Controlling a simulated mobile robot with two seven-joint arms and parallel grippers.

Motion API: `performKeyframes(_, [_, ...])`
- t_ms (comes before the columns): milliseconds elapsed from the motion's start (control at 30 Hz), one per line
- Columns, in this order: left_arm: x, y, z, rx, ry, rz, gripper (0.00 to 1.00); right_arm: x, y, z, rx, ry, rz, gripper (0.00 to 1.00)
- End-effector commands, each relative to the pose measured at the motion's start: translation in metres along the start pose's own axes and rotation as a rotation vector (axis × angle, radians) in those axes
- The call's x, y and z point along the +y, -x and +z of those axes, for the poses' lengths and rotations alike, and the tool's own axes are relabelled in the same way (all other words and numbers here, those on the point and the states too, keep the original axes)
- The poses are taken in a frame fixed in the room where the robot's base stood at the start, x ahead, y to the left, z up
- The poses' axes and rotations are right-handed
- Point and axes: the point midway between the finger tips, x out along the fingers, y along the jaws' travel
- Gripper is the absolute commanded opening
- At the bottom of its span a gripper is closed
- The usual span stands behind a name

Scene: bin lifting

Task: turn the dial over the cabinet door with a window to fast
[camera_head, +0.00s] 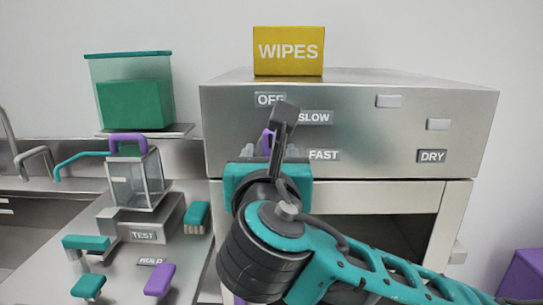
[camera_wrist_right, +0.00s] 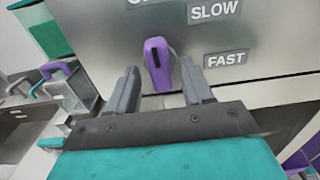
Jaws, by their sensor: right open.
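The purple dial (camera_head: 265,141) sits on the metal front panel, below the OFF label and left of the SLOW label (camera_head: 314,117) and FAST label (camera_head: 323,155). It also shows in the right wrist view (camera_wrist_right: 158,66), its long knob standing nearly upright. My right gripper (camera_head: 268,153) is open in front of the dial. In the right wrist view its two grey fingers (camera_wrist_right: 160,88) stand left and right of the knob with gaps showing; contact is not visible. A pale-framed door with a dark window (camera_head: 390,228) lies below the panel, partly hidden by my arm. My left gripper is not in view.
A yellow WIPES box (camera_head: 288,51) stands on the metal housing (camera_head: 420,105). A DRY label (camera_head: 432,156) is at the panel's right. At left are a clear container with a purple handle (camera_head: 135,180), a teal-lidded tank (camera_head: 132,90) and teal and purple handles.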

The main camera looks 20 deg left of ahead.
Motion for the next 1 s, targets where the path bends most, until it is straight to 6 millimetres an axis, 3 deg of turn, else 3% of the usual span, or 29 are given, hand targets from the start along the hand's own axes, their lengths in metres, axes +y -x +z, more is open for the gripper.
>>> performKeyframes(200, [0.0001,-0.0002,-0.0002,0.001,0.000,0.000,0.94,0.0001,-0.0002,0.0002,0.000,0.000,0.000,0.51])
performKeyframes(733, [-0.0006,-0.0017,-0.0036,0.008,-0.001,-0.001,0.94,0.0001,0.0001,0.0001,0.000,0.000,0.000,0.00])
performKeyframes(1000, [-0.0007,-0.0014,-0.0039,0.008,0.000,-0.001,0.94,0.0002,0.0001,-0.0001,0.001,-0.015,0.000,0.00])
